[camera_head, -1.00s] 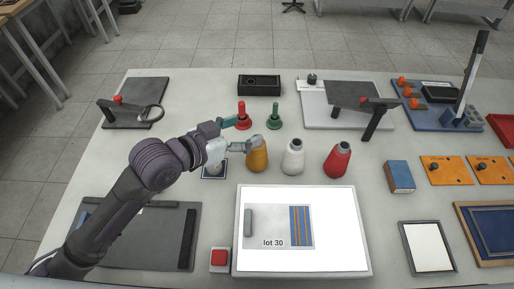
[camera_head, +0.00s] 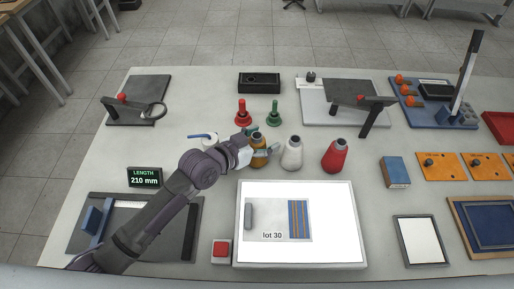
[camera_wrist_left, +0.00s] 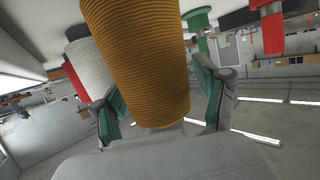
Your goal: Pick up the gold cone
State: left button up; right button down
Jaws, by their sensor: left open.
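The gold cone (camera_head: 259,160) is a wound gold-brown cone with a dark tip, standing upright at the left of a row with a white cone (camera_head: 292,154) and a red cone (camera_head: 336,156). My left gripper (camera_head: 263,143) is at the gold cone's upper part, its fingers spread on either side. In the left wrist view the gold cone (camera_wrist_left: 140,60) fills the space between the teal fingers, large and close. The fingers look open; whether either touches the cone is not clear. My right gripper is not in view.
A red peg-like piece (camera_head: 242,113) and a green one (camera_head: 274,114) stand just behind the gold cone. A lit white panel (camera_head: 350,245) marked lot 30 lies in front. A display (camera_head: 145,179) reads 210 mm.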

pick_arm(q)
jog(key=shift+c, duration=0.2)
jog(key=c, duration=1.2)
